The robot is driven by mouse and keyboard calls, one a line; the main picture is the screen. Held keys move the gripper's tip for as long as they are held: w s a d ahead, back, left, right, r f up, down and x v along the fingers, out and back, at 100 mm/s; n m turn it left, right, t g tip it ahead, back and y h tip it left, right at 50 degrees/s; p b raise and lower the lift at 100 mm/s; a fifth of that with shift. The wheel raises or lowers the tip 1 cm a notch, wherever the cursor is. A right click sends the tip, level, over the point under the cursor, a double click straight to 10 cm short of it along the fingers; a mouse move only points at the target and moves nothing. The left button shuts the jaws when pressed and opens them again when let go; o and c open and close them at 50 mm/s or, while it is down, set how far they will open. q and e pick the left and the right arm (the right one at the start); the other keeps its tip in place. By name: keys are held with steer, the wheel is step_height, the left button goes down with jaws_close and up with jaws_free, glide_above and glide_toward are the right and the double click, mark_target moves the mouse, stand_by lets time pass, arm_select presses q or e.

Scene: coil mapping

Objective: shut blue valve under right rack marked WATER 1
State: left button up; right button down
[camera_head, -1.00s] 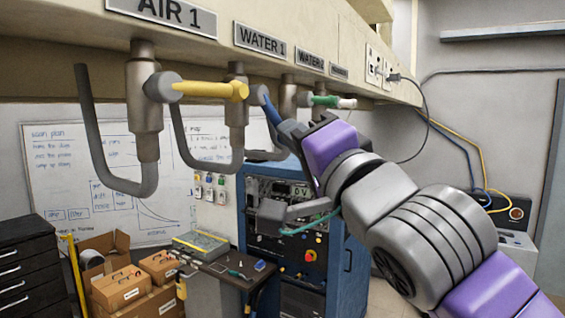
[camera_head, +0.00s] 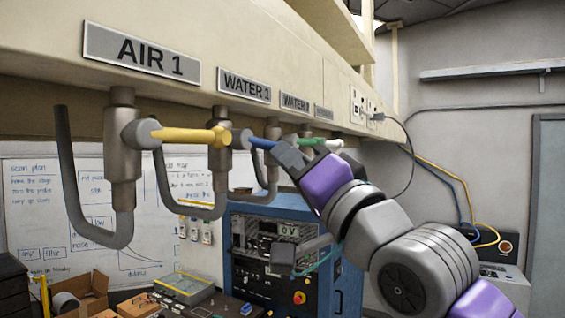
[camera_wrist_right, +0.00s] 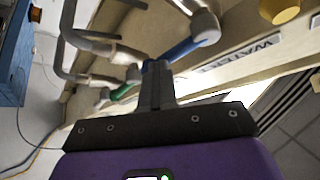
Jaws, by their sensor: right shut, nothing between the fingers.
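The blue valve handle (camera_head: 262,143) extends right from its grey pivot, nearly level, beside the WATER 1 pipe. The WATER 1 label (camera_head: 245,86) is above on the cream rack beam. My right gripper (camera_head: 284,154) is shut and empty, with its fingertips at the free end of the blue handle. In the right wrist view the blue handle (camera_wrist_right: 188,46) runs from its pivot to my shut fingers (camera_wrist_right: 157,75); I cannot tell whether they touch. My left gripper is not in view.
A yellow handle (camera_head: 190,135) on the AIR 1 pipe points right, close to the blue pivot. A green handle (camera_head: 312,142) is just beyond my right gripper. Bent grey hoses hang below the beam. A blue instrument cabinet (camera_head: 350,270) and a whiteboard (camera_head: 40,190) stand behind.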

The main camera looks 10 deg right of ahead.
steer(key=shift+w+d+r, duration=0.2)
steer(key=shift+w, duration=0.15)
stand_by(0.6)
